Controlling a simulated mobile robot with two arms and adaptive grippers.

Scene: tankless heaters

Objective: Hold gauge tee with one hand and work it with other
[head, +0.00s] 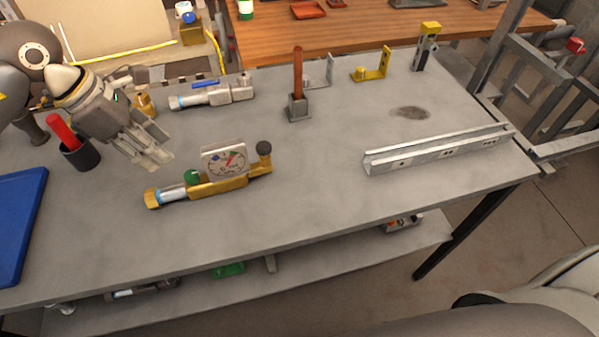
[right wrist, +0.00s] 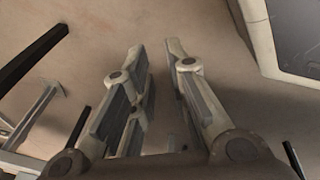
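The gauge tee (head: 222,185) lies on the grey workbench, a brass body with a white dial gauge, a green knob, a dark round knob at its right end and a silver section at its left. My left gripper (head: 152,155) is above the bench, up and left of the tee and apart from it. Its fingers point down right; they look close together and I cannot tell if they are shut. My right gripper (right wrist: 160,65) shows in the right wrist view with its fingers apart and nothing between them, over the floor.
A metal channel (head: 440,150) lies at the right of the workbench (head: 320,210). Behind the tee are a silver fitting (head: 213,94), a block with an upright brown bar (head: 298,75) and yellow brackets (head: 372,68). A dark cup (head: 80,153) and a blue tray (head: 20,225) stand left.

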